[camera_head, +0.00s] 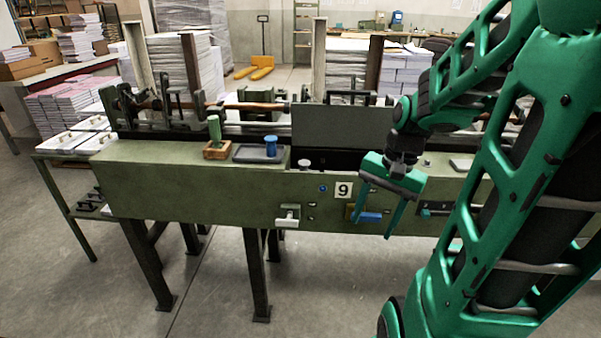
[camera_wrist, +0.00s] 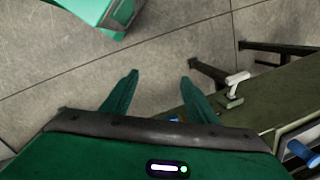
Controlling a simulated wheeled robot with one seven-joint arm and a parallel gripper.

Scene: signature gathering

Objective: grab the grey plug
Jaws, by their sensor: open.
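A small grey plug-like knob (camera_head: 304,165) stands on the green machine's top ledge, right of the grey tray; I cannot tell for sure that it is the grey plug. My gripper (camera_head: 371,229) hangs in front of the machine, to the right of this knob and lower, with its fingers pointing down. The knob cannot be made out in the wrist view.
A green plug (camera_head: 214,128) stands in a wooden block, and a blue plug (camera_head: 271,146) stands on a grey tray (camera_head: 245,154). The machine front (camera_head: 230,190) carries a white handle (camera_head: 289,213) and a blue handle (camera_head: 370,216). Floor in front is clear.

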